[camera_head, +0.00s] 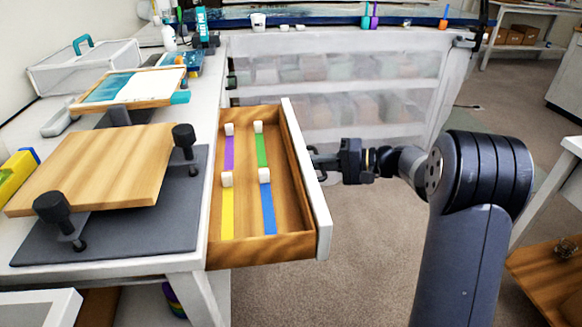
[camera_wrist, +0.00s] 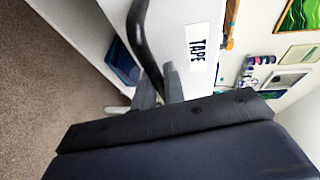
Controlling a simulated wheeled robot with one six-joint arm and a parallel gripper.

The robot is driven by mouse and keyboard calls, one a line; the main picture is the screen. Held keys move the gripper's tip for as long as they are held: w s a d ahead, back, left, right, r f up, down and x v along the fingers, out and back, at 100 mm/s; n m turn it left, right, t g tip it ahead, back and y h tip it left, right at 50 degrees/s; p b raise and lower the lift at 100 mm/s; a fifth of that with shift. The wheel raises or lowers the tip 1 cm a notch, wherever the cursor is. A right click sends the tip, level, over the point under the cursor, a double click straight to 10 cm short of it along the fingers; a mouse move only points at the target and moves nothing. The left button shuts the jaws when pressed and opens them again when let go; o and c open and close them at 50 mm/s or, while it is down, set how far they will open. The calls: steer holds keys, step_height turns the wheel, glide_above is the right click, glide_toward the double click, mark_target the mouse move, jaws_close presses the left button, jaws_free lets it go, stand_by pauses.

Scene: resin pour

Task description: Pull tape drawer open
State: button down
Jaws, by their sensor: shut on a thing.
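The tape drawer (camera_head: 292,244) is pulled out from the left workbench, a wooden tray with a white front panel. Inside lie purple, green, yellow and blue strips (camera_head: 267,208), each with a small white block at its far end. My gripper (camera_head: 318,163) is at the outer side of the drawer front, shut on the dark handle. The fingers' grip is partly hidden in the head view.
The workbench (camera_head: 205,110) on the left bears a wooden board (camera_head: 100,165) with black clamps on a grey mat (camera_head: 130,238). Carpeted floor (camera_head: 375,250) is free below and right of the drawer. A table with a wooden shelf (camera_head: 550,280) stands at the right edge.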

steer(key=shift+w+d, duration=0.2)
steer(key=shift+d, duration=0.65)
steer(key=shift+w+d, duration=0.2)
steer(key=shift+d, duration=0.6)
steer(key=shift+w+d, duration=0.2)
steer(key=shift+d, duration=0.65)
steer(key=c, duration=1.5)
jaws_free()
steer(key=p+v, duration=0.2)
steer(key=v, duration=0.8)
steer(key=shift+d, duration=0.4)
steer(key=shift+s+a, duration=0.1)
steer(key=b+x, duration=0.2)
steer(key=x, duration=0.9)
